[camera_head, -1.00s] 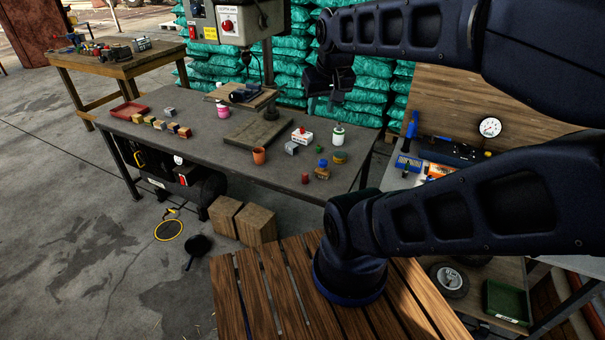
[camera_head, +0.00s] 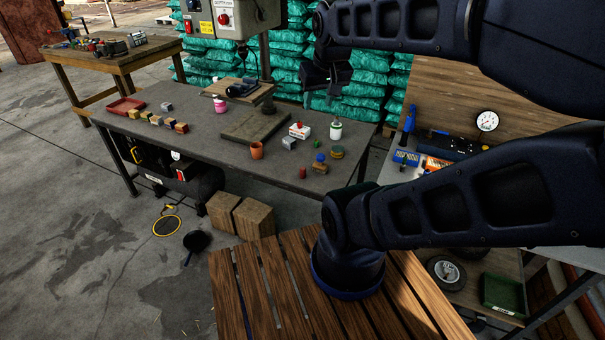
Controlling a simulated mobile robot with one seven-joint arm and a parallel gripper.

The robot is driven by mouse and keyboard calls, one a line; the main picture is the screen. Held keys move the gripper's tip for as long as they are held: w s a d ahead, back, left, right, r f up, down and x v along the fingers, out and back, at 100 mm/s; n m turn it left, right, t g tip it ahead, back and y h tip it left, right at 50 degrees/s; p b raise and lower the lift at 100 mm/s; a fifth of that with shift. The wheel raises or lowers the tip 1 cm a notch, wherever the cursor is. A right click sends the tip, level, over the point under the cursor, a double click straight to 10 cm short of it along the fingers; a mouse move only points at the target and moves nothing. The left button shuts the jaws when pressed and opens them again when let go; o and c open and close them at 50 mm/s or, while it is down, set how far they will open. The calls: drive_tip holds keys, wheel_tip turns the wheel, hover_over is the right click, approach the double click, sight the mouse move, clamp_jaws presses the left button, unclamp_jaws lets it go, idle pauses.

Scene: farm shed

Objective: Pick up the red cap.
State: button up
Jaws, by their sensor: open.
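A small red cap-like piece (camera_head: 303,172) stands near the front edge of the grey workbench (camera_head: 215,158), toward its right end. It is too small to tell its exact shape. A white box with red on it (camera_head: 299,131) sits farther back on the bench. My gripper (camera_head: 330,92) is open and empty, above the bench's back right part, in front of the green sacks. It is well above and behind the red piece, touching nothing.
Near the red piece are a blue-topped wooden block (camera_head: 320,165), a round tin (camera_head: 337,153) and an orange cup (camera_head: 257,150). A white bottle (camera_head: 336,131) stands behind. A drill press (camera_head: 232,20) rises at the back. A slatted wooden table (camera_head: 270,285) is in front.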

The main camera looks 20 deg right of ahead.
drive_tip(key=shift+o, duration=0.2)
drive_tip(key=shift+w, duration=0.1)
drive_tip(key=w+a+f+m+y, duration=0.1)
drive_tip(key=w+f, duration=0.2)
drive_tip(key=w, duration=0.2)
drive_tip(key=w+a+f+y, duration=0.1)
drive_tip(key=w+f, duration=0.2)
drive_tip(key=w, duration=0.3)
drive_tip(key=m+g+h, duration=0.1)
drive_tip(key=m+h, duration=0.4)
drive_tip(key=m, duration=0.2)
hover_over(303, 169)
drive_tip(key=s+a, duration=0.2)
wheel_tip(303, 169, down, 30)
drive_tip(key=f, duration=0.1)
drive_tip(key=shift+x, duration=2.35)
drive_tip(key=shift+w+a+f, duration=0.1)
drive_tip(key=shift+w, duration=0.1)
drive_tip(key=shift+d+f, duration=0.25)
drive_tip(key=shift+f, duration=0.75)
drive_tip(key=shift+x, duration=1.5)
